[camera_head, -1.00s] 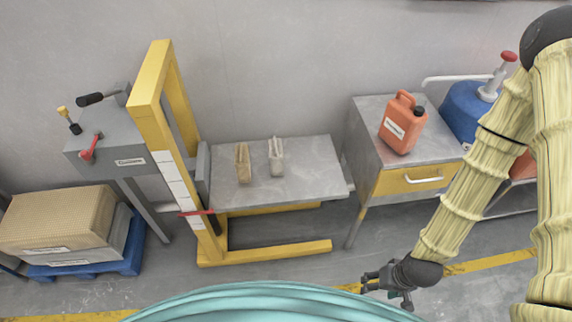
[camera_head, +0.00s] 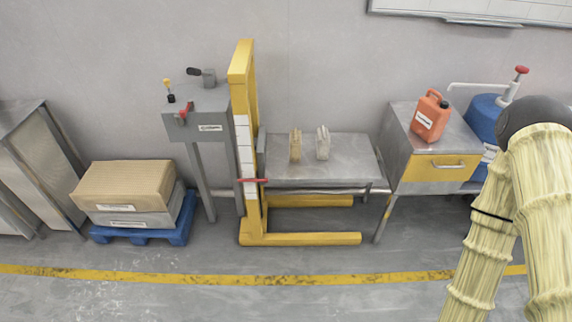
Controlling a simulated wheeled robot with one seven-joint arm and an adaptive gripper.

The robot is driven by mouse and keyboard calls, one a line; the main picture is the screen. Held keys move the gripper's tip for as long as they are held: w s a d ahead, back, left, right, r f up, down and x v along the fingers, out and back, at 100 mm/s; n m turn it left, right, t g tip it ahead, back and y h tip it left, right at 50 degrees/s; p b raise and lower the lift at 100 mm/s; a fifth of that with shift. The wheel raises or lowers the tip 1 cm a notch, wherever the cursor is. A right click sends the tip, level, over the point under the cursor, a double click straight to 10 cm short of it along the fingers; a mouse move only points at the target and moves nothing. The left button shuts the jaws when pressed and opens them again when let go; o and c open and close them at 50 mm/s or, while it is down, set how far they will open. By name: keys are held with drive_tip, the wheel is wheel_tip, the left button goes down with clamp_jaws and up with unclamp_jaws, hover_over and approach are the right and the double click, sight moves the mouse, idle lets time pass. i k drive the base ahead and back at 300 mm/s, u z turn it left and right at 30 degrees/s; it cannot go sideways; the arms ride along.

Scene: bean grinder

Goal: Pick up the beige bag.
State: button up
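Two small upright bags stand side by side on the grey metal top of the lift table (camera_head: 345,172). The left one is tan-beige (camera_head: 296,146) and looks like the beige bag. The right one is a paler grey-white bag (camera_head: 322,143). They are close together with a narrow gap between them. Nothing touches either bag. My arm hangs down the right side of the picture, well to the right of the bags, and leaves the frame at the bottom. My gripper is out of view.
A yellow lift frame (camera_head: 243,140) rises left of the bags. An orange canister (camera_head: 430,118) stands on a cabinet (camera_head: 440,168) to the right. The floor in front is clear, with a yellow line (camera_head: 300,279).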

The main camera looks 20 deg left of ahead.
sight(295, 145)
drive_tip(key=u, duration=1.45)
drive_tip(key=i, duration=1.5)
drive_tip(key=z, duration=0.35)
